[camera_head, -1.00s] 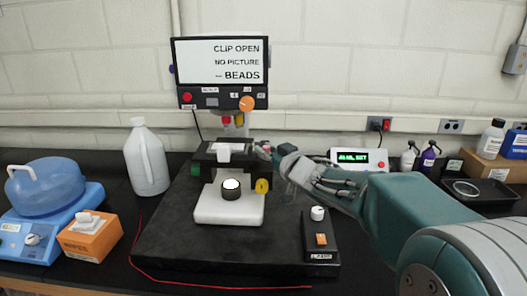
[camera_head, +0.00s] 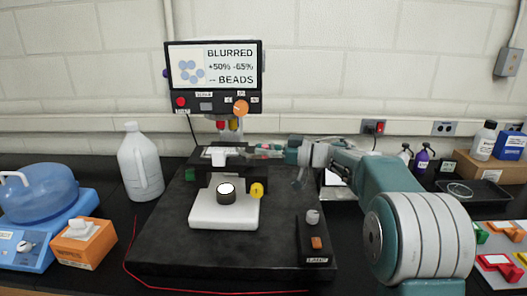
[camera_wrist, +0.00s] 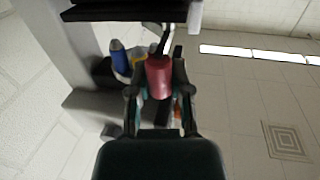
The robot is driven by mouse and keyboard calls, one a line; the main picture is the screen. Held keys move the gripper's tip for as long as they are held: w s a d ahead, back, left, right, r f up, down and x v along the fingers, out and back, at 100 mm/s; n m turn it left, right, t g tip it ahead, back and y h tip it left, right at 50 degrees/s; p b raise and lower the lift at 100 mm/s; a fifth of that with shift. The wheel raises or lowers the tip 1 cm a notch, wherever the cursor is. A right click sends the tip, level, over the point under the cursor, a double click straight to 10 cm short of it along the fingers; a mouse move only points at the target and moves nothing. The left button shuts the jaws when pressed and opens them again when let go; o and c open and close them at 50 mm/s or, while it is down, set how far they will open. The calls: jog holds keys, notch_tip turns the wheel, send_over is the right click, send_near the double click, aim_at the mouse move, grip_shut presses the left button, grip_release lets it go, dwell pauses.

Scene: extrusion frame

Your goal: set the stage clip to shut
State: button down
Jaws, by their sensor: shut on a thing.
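The microscope stage (camera_head: 203,164) is a dark platform with a pale slide (camera_head: 216,152) on it. My gripper (camera_head: 266,151) reaches in from the right at the stage's right edge. In the wrist view, looking up, my gripper (camera_wrist: 158,90) is shut with a red knob (camera_wrist: 158,74) between its fingers, which I take as the stage clip's handle. The clip's arm is too small to make out in the head view. The screen (camera_head: 214,66) reads BLURRED, +50% -65%, BEADS, with a picture of blue round beads.
An orange knob (camera_head: 241,107) is on the screen's panel and a yellow focus knob (camera_head: 257,190) below the stage. Objectives (camera_head: 227,125) hang just above the stage. A control box (camera_head: 315,240) stands front right, a white jug (camera_head: 140,162) at left. A red cable runs along the front.

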jog(key=shift+w+n+g, duration=0.1)
jog(key=shift+n+g, duration=0.2)
jog(key=c, duration=0.5)
grip_release()
jog(key=shift+c, duration=0.2)
jog(key=shift+d, duration=0.1)
jog(key=v, duration=1.2)
jog(key=shift+f, duration=0.1)
